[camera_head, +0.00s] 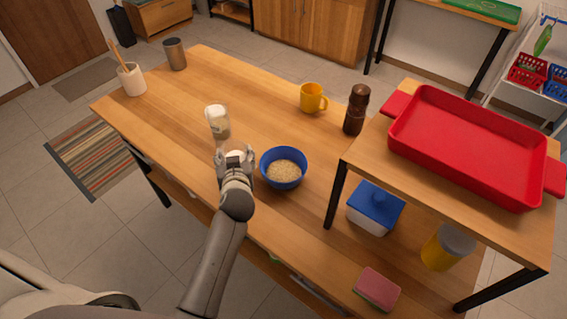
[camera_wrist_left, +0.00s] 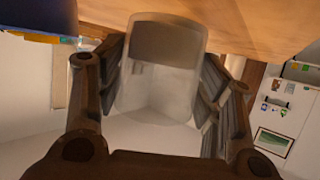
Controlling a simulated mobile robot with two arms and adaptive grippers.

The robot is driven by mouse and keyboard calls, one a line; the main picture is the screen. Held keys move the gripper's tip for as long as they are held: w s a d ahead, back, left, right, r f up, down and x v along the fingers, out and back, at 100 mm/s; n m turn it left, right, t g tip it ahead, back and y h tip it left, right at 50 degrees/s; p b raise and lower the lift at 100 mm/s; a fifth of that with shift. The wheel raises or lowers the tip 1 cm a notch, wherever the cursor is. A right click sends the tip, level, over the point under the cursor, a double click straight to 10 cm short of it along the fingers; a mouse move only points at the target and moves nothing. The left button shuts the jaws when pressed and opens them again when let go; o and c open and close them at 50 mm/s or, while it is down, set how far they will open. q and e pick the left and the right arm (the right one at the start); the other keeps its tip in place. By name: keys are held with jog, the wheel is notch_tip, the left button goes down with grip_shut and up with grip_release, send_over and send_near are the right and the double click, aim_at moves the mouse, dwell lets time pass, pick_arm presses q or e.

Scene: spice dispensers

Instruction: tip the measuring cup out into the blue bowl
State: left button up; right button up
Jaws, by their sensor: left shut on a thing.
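The blue bowl (camera_head: 270,170) stands on the wooden table and holds a pale, grainy heap. My left gripper (camera_head: 235,158) is just left of the bowl, above the table, and shut on the measuring cup. In the left wrist view the translucent measuring cup (camera_wrist_left: 160,95) sits between the fingers of my left gripper (camera_wrist_left: 162,90), with a darker band in its upper part. In the head view the gripper mostly hides it, with only a whitish part showing. Whether it holds anything I cannot tell. A blue edge of the bowl (camera_wrist_left: 38,16) shows at the wrist view's upper left.
A clear jar with a pale filling (camera_head: 217,121) stands just behind the gripper. A yellow mug (camera_head: 312,99) and a brown grinder (camera_head: 356,110) stand behind the bowl. To the right, a raised shelf carries a red tray (camera_head: 470,150). The table's left part is mostly free.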

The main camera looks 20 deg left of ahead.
aim_at(245, 148)
pick_arm(q)
jog(key=shift+d+r, duration=0.1)
jog(key=shift+r, duration=0.1)
jog(key=shift+w+d+r+m+y, duration=0.15)
jog(key=shift+d+r+m+y, duration=0.55)
jog(key=shift+r, duration=0.25)
jog(key=shift+w+d+r+m+y+p, duration=0.1)
jog(key=shift+d+r+m+y+p, duration=0.1)
jog(key=shift+d+r+m, duration=0.3)
jog(key=shift+w+d+r+m+y+p, duration=0.1)
jog(key=shift+r+m+y, duration=0.1)
jog(key=shift+r, duration=0.45)
jog(key=shift+d, duration=0.2)
jog(key=shift+w+d+f+m+t+y+b, duration=0.1)
jog(key=shift+w+d+m+t+y+b, duration=0.1)
jog(key=shift+d+m+y+b, duration=0.25)
jog(key=shift+w+d+f+m+t+y+b, duration=0.15)
jog(key=shift+d+m+t+y, duration=0.1)
jog(key=shift+d+m, duration=0.35)
jog(key=shift+s+d, duration=0.1)
jog(key=shift+s, duration=0.05)
jog(key=shift+d+r+m+y, duration=0.25)
jog(key=shift+m+y, duration=0.15)
jog(key=shift+m, duration=0.25)
